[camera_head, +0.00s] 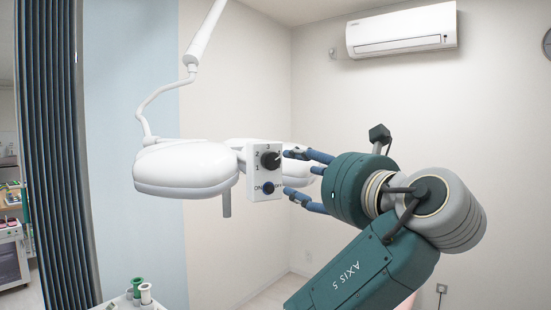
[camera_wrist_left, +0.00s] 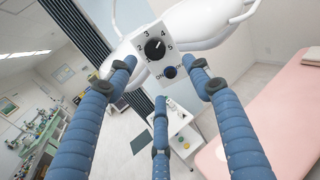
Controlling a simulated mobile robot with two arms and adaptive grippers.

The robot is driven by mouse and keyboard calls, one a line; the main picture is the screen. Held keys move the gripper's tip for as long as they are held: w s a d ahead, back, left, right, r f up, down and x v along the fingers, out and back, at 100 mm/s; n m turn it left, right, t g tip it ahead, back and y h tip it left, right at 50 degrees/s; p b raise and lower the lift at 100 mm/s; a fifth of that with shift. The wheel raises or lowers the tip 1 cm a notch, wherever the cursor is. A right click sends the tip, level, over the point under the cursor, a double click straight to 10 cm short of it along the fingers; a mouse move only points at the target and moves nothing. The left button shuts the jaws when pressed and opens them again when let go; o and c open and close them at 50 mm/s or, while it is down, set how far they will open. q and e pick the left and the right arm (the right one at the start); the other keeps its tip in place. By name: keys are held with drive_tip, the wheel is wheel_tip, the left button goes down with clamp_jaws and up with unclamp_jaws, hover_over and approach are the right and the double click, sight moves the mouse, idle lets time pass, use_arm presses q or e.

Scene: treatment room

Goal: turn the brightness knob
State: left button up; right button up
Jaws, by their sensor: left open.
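The black brightness knob (camera_head: 269,160) sits on the white control box (camera_head: 252,190) of the overhead lamp, ringed by numbers. It also shows in the left wrist view (camera_wrist_left: 155,48), its white pointer toward the upper right. A blue ON/OFF button (camera_head: 268,187) is below it. My left gripper (camera_head: 288,172) is open and empty, its blue fingers pointing at the box face. In the head view its upper finger is close beside the knob; I cannot tell whether it touches. In the left wrist view (camera_wrist_left: 163,77) the knob appears between and beyond the upper fingertips. My right gripper is not in view.
The white lamp heads (camera_head: 187,168) hang from a jointed arm (camera_head: 150,100) around the box. A pink treatment bed (camera_wrist_left: 275,115) and a small white cabinet (camera_wrist_left: 178,132) stand below. A dark folding curtain (camera_head: 60,150) is at the left.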

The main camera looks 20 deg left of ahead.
sight(273, 163)
use_arm(q)
drive_tip(key=p+x, duration=0.2)
drive_tip(key=x, duration=0.1)
drive_tip(key=p+x, duration=0.2)
drive_tip(key=x, duration=0.1)
drive_tip(key=r+p+x, duration=0.1)
drive_tip(key=p+x, duration=0.1)
drive_tip(key=x, duration=0.1)
drive_tip(key=shift+s+a, duration=0.1)
drive_tip(key=shift+a, duration=0.4)
drive_tip(key=shift+w+a+f+p, duration=0.3)
drive_tip(key=shift+w+p, duration=0.1)
drive_tip(key=shift+w, duration=0.1)
drive_tip(key=shift+r, duration=0.1)
drive_tip(key=shift+s, duration=0.1)
drive_tip(key=c, duration=1.1)
